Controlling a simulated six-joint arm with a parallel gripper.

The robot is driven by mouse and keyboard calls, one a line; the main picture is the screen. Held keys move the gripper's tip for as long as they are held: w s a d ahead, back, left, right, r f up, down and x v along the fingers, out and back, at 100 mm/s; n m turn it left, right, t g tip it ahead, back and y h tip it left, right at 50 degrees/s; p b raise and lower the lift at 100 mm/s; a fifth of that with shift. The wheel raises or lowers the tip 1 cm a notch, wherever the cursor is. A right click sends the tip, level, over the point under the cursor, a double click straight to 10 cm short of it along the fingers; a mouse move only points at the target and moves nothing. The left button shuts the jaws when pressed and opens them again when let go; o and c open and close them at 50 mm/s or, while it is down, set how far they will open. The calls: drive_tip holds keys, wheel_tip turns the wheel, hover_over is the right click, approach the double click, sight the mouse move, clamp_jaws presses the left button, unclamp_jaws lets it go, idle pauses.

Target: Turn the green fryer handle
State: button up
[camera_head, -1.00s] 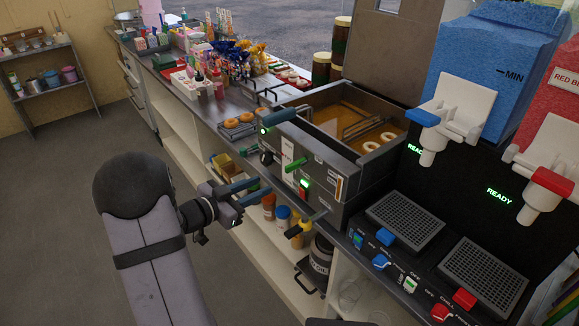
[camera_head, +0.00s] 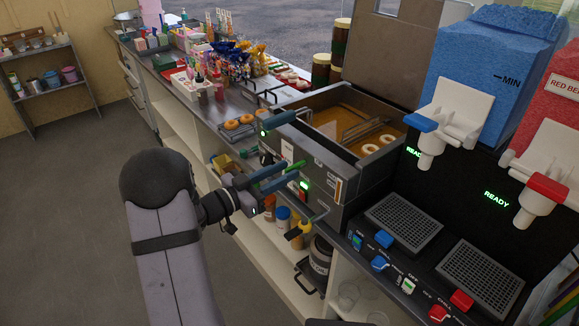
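The green fryer handle (camera_head: 297,165) sticks out from the front panel of the dark metal fryer (camera_head: 372,176), above a lit green switch. My gripper (camera_head: 291,172) is at that panel, with its two blue-grey fingers pointing right toward the handle. The fingers are apart, and the green handle shows at their tips, seemingly between them. I cannot tell whether they touch it. The fingers hide part of the handle and panel.
Two pale rings (camera_head: 371,147) lie in the fryer's oil. A drink machine (camera_head: 449,180) stands to the right. Open floor (camera_head: 75,215) lies to the left.

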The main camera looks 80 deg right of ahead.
drive_tip(key=shift+x, duration=1.2)
drive_tip(key=shift+c, duration=0.4)
clamp_jaws()
